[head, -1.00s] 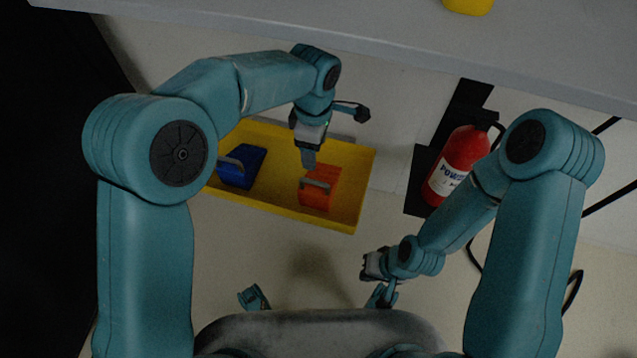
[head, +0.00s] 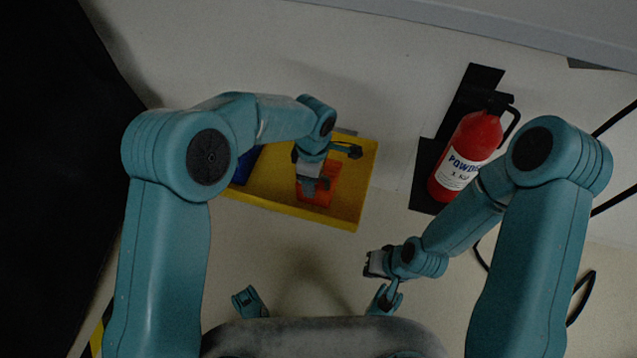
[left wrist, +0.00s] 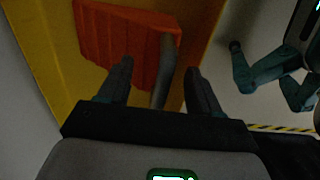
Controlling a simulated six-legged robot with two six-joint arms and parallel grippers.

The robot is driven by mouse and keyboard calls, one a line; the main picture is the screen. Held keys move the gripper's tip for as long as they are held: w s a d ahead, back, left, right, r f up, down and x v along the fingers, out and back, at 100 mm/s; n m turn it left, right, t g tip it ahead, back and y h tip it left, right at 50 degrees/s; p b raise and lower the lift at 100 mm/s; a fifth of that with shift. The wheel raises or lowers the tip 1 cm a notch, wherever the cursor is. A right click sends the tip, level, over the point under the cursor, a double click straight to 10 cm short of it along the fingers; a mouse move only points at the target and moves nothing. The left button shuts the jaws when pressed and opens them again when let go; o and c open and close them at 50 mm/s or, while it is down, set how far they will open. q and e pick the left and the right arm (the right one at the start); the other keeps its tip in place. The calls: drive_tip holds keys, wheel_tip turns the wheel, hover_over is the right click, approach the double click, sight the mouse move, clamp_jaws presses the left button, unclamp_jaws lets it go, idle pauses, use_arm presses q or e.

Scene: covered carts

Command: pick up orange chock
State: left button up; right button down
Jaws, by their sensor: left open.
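The orange chock (head: 326,187) sits in the yellow tray (head: 345,214), toward its right end. It also shows in the left wrist view (left wrist: 115,42), with its grey handle (left wrist: 165,62) toward my gripper. My left gripper (head: 310,188) is over the chock and hides part of it and its handle. In the left wrist view the fingers (left wrist: 157,82) are apart, with the handle between them and no clear contact. My right gripper (head: 372,265) is low in front of the tray, away from the chock; its jaws are too small to read.
A blue chock (head: 245,165) is in the tray's left part, mostly hidden by my left arm. A red fire extinguisher (head: 466,155) stands to the right of the tray by a black bracket. Black cables run at the far right. Floor in front of the tray is clear.

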use_arm(q)
drive_tip(key=shift+f, duration=0.4)
drive_tip(key=shift+r, duration=0.15)
drive_tip(key=shift+c, duration=0.3)
clamp_jaws()
idle(0.6)
